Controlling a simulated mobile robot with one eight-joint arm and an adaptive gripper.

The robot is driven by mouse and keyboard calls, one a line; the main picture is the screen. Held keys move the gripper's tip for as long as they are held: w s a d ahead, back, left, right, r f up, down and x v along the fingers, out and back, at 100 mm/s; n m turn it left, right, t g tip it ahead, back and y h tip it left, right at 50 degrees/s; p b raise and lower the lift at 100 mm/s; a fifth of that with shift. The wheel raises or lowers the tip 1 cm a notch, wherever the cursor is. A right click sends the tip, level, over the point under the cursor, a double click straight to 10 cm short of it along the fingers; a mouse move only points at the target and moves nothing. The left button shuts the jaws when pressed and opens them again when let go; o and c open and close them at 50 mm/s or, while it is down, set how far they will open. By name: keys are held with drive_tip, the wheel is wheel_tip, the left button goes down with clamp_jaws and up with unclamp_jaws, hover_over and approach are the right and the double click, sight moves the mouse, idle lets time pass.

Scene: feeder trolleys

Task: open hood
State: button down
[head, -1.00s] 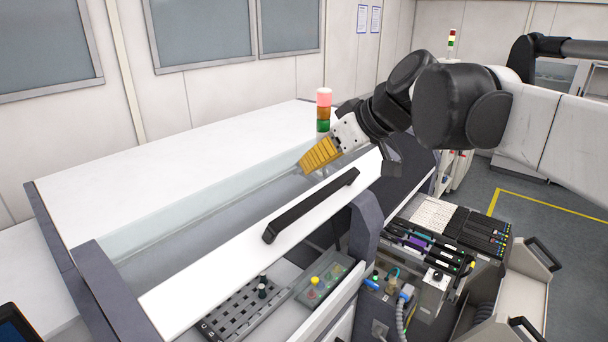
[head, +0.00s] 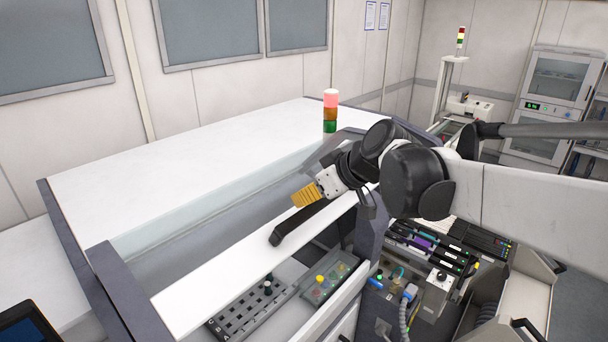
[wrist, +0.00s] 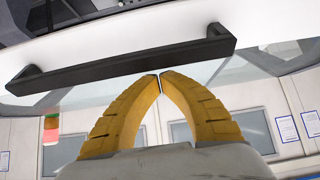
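The hood is a white-edged lid (head: 225,275) with a clear sloping window, and it is down over the machine. Its black bar handle (head: 290,230) runs along the white front panel. My gripper (head: 297,201) has yellow ribbed fingers and is just behind the handle's middle, over the window. In the wrist view the fingertips (wrist: 160,80) meet with nothing between them. The handle (wrist: 120,62) crosses the wrist picture just beyond the tips, and I cannot tell whether they touch it. My arm hides the handle's far right end in the head view.
A signal tower (head: 330,112) in red, orange and green stands behind the arm. Below the hood's front edge are a dark slotted tray (head: 243,312) and a feeder trolley (head: 425,245) with cables. A wall with windows is behind.

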drive_tip(key=shift+w+a+f, duration=0.15)
drive_tip(key=shift+w, duration=0.05)
drive_tip(key=shift+s+d+f, duration=0.2)
drive_tip(key=s+d+f+y+b, duration=0.1)
drive_tip(key=s+d+f+b, duration=0.2)
drive_tip(key=f+b, duration=0.5)
wheel_tip(320, 180, down, 2)
drive_tip(key=shift+d+f+t, duration=0.1)
drive_tip(key=shift+d+t, duration=0.3)
drive_tip(key=shift+d, duration=0.05)
